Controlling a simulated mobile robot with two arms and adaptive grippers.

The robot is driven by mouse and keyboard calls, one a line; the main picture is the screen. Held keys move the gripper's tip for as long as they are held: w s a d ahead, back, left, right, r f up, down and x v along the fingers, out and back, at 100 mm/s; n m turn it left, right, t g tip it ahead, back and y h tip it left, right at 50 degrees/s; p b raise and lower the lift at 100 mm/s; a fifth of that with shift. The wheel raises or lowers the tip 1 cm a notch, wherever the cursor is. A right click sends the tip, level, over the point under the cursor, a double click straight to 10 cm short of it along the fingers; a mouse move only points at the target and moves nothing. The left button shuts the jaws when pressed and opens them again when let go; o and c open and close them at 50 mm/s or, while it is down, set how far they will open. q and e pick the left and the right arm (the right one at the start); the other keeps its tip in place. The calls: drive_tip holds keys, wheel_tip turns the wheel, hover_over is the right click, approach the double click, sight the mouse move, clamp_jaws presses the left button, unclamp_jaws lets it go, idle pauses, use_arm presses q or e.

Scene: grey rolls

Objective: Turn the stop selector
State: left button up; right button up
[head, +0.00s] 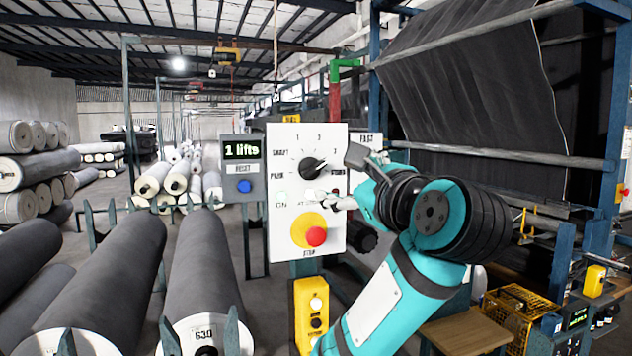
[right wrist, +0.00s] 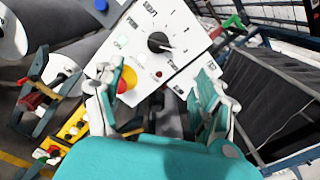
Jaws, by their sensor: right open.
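A white control panel (head: 290,228) faces me, with a round black selector knob (head: 312,168) ringed by marks and small labels. Its pointer aims up and right, toward the mark at 3. Below it sits a red button (head: 316,236) on a yellow base, above the label STOP. In the right wrist view the knob (right wrist: 158,42) and the red button (right wrist: 128,78) also show. My right gripper (head: 345,182) is open in front of the panel's right edge. Its spread fingers (right wrist: 158,100) frame the panel's lower part; neither visibly holds the knob. My left gripper is out of view.
A yellow button box (head: 302,313) hangs below. Large grey rolls (head: 202,275) lie at left. A dark cloth machine (head: 480,90) fills the right.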

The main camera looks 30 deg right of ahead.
sight(316, 169)
drive_tip(key=p+x, duration=0.3)
drive_tip(key=x, duration=1.1)
drive_tip(key=shift+w+p, duration=0.3)
drive_tip(key=shift+p, duration=0.1)
drive_tip(key=c, duration=1.2)
drive_tip(key=shift+o, duration=0.2)
